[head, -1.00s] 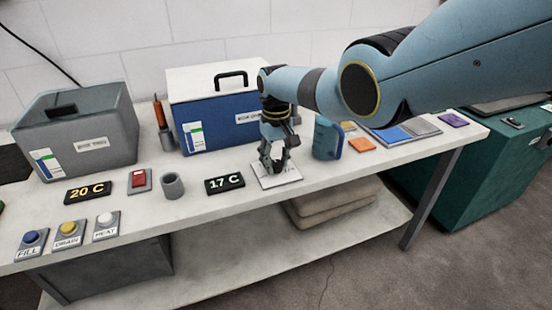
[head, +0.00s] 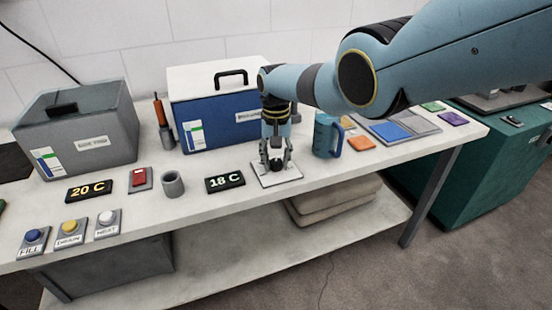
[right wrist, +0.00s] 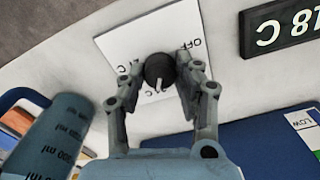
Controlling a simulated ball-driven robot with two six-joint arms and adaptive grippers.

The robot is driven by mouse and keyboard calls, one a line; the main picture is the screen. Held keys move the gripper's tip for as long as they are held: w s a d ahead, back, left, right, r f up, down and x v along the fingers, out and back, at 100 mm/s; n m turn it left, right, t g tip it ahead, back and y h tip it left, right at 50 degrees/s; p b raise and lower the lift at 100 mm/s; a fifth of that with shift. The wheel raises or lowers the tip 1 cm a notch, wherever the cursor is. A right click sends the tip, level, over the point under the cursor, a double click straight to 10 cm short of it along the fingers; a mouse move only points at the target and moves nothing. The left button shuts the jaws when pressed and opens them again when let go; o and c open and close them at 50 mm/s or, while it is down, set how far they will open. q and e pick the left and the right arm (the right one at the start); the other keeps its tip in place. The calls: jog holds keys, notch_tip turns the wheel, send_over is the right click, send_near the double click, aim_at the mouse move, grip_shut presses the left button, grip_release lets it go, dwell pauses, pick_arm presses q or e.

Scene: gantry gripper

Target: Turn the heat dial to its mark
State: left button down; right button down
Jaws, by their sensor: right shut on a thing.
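The heat dial (right wrist: 159,71) is a round black knob with a white pointer line, on a white plate (right wrist: 112,43) lettered OFF and with temperature marks in C, partly covered by my fingers. In the head view the dial (head: 276,166) sits on its plate (head: 291,179) on the bench. My right gripper (head: 276,160) comes down on it from above and is shut on the knob, one finger on each side; the gripper also shows in the right wrist view (right wrist: 160,78). A black display (head: 225,182) left of the plate reads 18 C. My left gripper is not in view.
Another display (head: 89,191) reads 20 C in yellow. A blue jug (head: 328,136) stands close right of my gripper, and a blue box (head: 220,125) stands behind it. A grey cup (head: 173,184), a red switch (head: 140,179) and buttons including HEAT (head: 107,223) are to the left.

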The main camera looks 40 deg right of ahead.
aim_at(274, 161)
jog(key=c, duration=0.9)
grip_release()
jog(key=shift+r, duration=0.1)
jog(key=shift+c, duration=0.2)
jog(key=shift+w, duration=0.1)
jog(key=shift+a, duration=0.1)
notch_tip(274, 161, up, 12)
